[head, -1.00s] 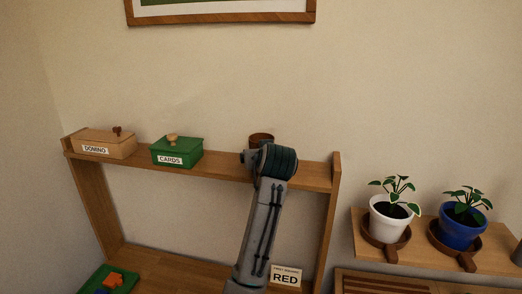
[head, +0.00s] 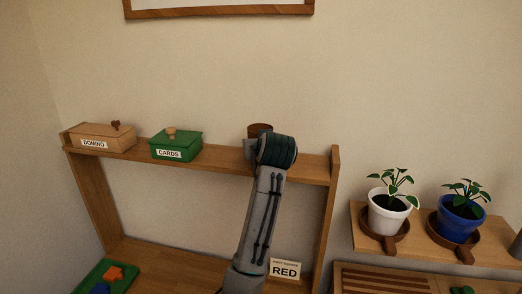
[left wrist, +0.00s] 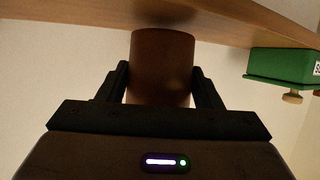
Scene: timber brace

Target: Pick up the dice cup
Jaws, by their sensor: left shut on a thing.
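The dice cup is a brown cylinder. In the head view its top (head: 260,128) shows above the upper shelf (head: 222,166), with its lower part hidden behind my left gripper (head: 252,148). In the left wrist view the cup (left wrist: 161,60) stands between the two dark fingers of my left gripper (left wrist: 160,75), which is shut on it. The far end of the cup is close to the shelf board in that view; I cannot tell whether they touch. My right gripper is not in view.
On the same shelf, left of the cup, stand a green CARDS box (head: 176,146) and a wooden DOMINO box (head: 103,138). The shelf's right end post (head: 335,165) is close to my arm. Potted plants (head: 388,211) stand lower right. A RED card (head: 286,269) stands below.

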